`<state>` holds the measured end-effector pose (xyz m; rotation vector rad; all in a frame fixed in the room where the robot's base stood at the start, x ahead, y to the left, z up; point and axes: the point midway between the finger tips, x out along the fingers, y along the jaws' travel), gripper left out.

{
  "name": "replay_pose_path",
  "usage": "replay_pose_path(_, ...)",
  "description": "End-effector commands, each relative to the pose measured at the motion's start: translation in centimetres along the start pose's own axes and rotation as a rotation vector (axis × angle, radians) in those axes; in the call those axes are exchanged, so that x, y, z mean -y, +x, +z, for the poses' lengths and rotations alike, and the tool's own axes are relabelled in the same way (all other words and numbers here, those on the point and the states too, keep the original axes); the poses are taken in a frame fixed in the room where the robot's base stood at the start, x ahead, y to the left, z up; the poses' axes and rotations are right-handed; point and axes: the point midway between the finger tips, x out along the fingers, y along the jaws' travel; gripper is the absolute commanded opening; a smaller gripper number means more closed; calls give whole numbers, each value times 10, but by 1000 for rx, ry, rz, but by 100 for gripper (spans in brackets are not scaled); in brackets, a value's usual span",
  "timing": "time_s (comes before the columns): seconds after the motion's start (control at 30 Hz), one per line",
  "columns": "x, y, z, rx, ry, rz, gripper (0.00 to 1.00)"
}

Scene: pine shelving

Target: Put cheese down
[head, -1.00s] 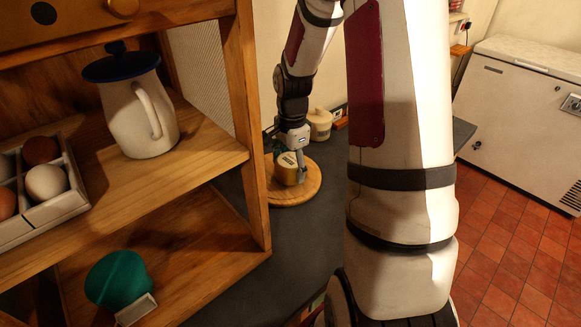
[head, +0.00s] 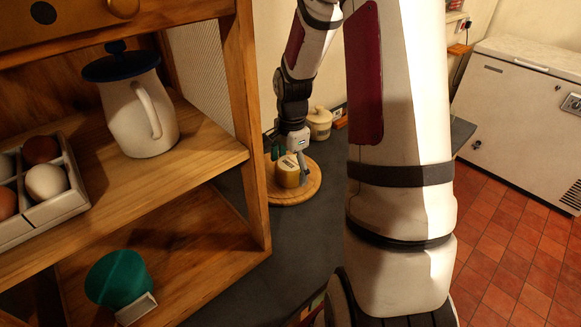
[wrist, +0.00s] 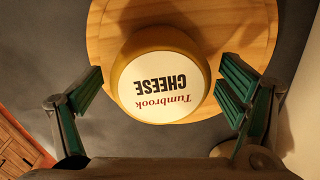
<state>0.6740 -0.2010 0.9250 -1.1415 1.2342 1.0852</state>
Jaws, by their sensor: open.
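The cheese (head: 287,172) is a yellow round with a white top label. It rests on a round wooden board (head: 311,186) on the dark counter. In the wrist view the cheese (wrist: 160,84) shows its label reading "Tumbrook CHEESE", upside down, and lies over the near part of the board (wrist: 250,22). My gripper (head: 290,155) is just above the cheese. In the wrist view my gripper (wrist: 160,88) is open, with a green-padded finger on each side of the cheese and a visible gap to both.
A lidded cream pot (head: 320,123) stands behind the board. The pine shelf post (head: 248,130) is close at the left. The shelves hold a white jug (head: 140,115), an egg tray (head: 50,205) and a green object (head: 118,278). Dark counter (head: 300,240) in front is clear.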

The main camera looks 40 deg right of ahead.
Motion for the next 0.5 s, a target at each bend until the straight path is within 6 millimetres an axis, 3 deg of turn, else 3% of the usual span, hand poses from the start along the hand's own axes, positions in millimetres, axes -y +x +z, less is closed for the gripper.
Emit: replay_pose_path(0.5,1,-96,0,-2,-1,-5,89)
